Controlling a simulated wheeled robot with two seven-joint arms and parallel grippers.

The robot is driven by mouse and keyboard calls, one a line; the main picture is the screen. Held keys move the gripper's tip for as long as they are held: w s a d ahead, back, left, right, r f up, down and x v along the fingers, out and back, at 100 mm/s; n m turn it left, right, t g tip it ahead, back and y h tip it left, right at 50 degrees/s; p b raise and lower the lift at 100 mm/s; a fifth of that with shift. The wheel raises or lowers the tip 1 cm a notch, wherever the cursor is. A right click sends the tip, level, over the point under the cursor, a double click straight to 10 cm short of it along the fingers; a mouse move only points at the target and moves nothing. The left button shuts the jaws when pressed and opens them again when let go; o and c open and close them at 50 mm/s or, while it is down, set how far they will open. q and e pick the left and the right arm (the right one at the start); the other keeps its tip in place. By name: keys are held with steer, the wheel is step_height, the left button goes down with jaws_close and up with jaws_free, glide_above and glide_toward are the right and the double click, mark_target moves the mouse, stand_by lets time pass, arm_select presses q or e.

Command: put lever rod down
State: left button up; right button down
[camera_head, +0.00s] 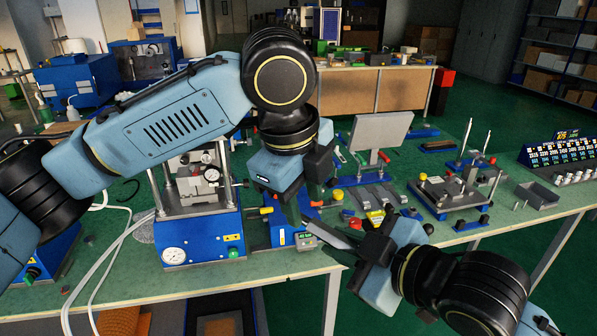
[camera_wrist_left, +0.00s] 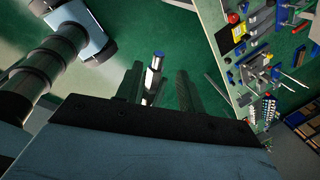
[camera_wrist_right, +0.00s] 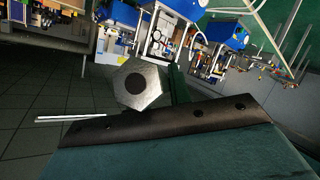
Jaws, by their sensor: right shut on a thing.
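My right gripper (camera_head: 362,250) is shut on the lever rod (camera_head: 328,236), a grey bar that sticks out to the left, over the bench's front edge. In the right wrist view the lever rod (camera_wrist_right: 138,84) shows its hexagonal end close to the camera. The rod is held in the air, clear of the bench top. My left gripper (camera_head: 297,203) points down over the blue-based fixture beside the press. In the left wrist view its two fingers stand apart, with a blue and silver piece (camera_wrist_left: 154,75) visible between them; I see no contact with it.
A blue press (camera_head: 205,235) with a gauge stands left of my left gripper.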

mark_target(307, 217)
arm_select(q)
steer(key=shift+x, duration=2.65)
steer(key=shift+r, duration=0.1)
steer(key=c, duration=0.8)
jaws_close()
arm_select(e)
steer(key=c, duration=1.2)
jaws_free()
steer(key=shift+r, duration=0.1)
